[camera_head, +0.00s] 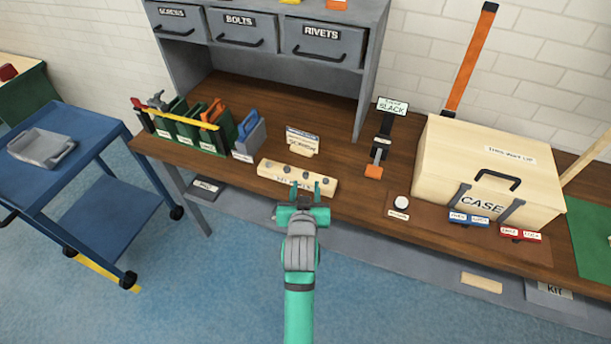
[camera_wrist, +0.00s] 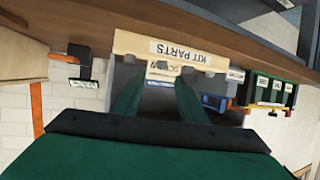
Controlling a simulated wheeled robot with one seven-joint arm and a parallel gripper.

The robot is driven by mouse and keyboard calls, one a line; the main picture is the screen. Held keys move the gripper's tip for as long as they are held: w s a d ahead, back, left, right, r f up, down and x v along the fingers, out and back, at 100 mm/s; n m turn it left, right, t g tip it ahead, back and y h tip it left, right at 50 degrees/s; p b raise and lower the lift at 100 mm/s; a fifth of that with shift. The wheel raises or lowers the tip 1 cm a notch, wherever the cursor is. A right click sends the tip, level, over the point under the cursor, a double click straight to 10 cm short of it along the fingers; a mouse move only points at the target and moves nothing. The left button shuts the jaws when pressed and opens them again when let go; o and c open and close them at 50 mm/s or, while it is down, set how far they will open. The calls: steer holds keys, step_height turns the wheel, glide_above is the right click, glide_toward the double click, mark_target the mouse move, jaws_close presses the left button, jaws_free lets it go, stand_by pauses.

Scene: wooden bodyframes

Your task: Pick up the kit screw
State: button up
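A pale wooden kit parts block (camera_head: 268,167) lies near the front edge of the brown workbench, with several small dark grey pieces on its top. I cannot tell which piece is the kit screw. My gripper (camera_head: 303,190) is at the front of the block and covers part of its label. In the wrist view, the block (camera_wrist: 128,44) shows its "KIT PARTS" label. My two green fingers (camera_wrist: 158,88) stand apart there, pointing toward the block, and no held piece shows between them. A small wooden sign card (camera_head: 302,141) stands behind the block.
Green bins (camera_head: 203,134) and a grey-blue holder (camera_head: 250,135) stand left of the block. A black stand (camera_head: 384,140) and a large wooden case (camera_head: 470,160) are to the right. Drawers (camera_head: 322,45) rise behind. A blue cart (camera_head: 85,150) stands at far left.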

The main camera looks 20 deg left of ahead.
mark_target(306, 174)
steer(key=shift+x, duration=3.15)
steer(key=shift+a, duration=0.15)
jaws_close()
